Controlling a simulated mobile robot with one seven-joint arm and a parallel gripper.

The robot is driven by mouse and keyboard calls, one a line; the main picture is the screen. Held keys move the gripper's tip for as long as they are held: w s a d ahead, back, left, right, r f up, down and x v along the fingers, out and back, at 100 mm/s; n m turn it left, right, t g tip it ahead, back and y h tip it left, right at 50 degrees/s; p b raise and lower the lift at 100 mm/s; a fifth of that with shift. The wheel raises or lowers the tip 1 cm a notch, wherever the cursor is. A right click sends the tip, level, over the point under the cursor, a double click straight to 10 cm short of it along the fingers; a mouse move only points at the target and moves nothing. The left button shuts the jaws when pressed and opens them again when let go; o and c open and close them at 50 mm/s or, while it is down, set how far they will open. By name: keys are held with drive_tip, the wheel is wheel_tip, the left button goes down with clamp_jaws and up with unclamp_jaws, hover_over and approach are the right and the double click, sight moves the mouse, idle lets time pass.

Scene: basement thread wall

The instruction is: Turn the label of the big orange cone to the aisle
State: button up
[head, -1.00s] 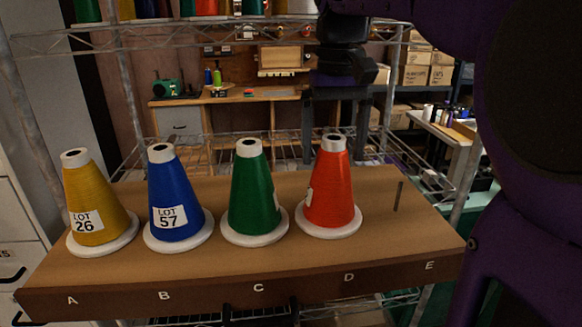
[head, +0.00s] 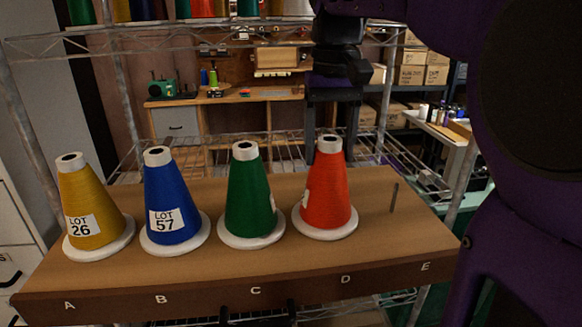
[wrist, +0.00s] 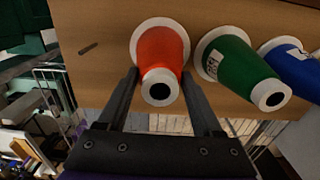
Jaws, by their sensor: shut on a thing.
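The big orange cone (head: 326,198) stands upright on its white base on the wooden board, above letter D. A sliver of its white label (head: 306,198) shows at its left edge in the head view; its writing cannot be read. In the wrist view the orange cone (wrist: 162,52) stands between the two fingers, and no label shows on it. My gripper (wrist: 160,78) is shut on the cone, one finger along each side. In the head view my gripper (head: 329,148) reaches in from behind the cone, and the cone hides part of the fingers.
The green cone (head: 248,198) stands close on the left, its label at its right edge. The blue cone (head: 170,200) and yellow cone (head: 88,208) show labels LOT 57 and LOT 26. A thin upright peg (head: 394,198) stands at E, where the board (head: 400,235) is otherwise clear.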

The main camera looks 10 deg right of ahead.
drive_tip(key=shift+r, duration=0.15)
drive_tip(key=shift+r+n+p, duration=0.1)
drive_tip(key=shift+n+p, duration=0.45)
drive_tip(key=shift+n, duration=0.25)
drive_tip(key=n+p, duration=0.1)
drive_tip(key=n, duration=0.2)
drive_tip(key=n+p, duration=0.2)
drive_tip(key=n, duration=0.3)
drive_tip(key=shift+n, duration=0.3)
drive_tip(key=n+p, duration=0.1)
drive_tip(key=n, duration=0.3)
drive_tip(key=shift+n, duration=0.4)
drive_tip(key=n+p, duration=0.1)
drive_tip(key=n, duration=0.4)
drive_tip(key=shift+n+p, duration=0.3)
drive_tip(key=shift+p, duration=0.05)
drive_tip(key=shift+f, duration=0.35)
drive_tip(key=o, duration=1.3)
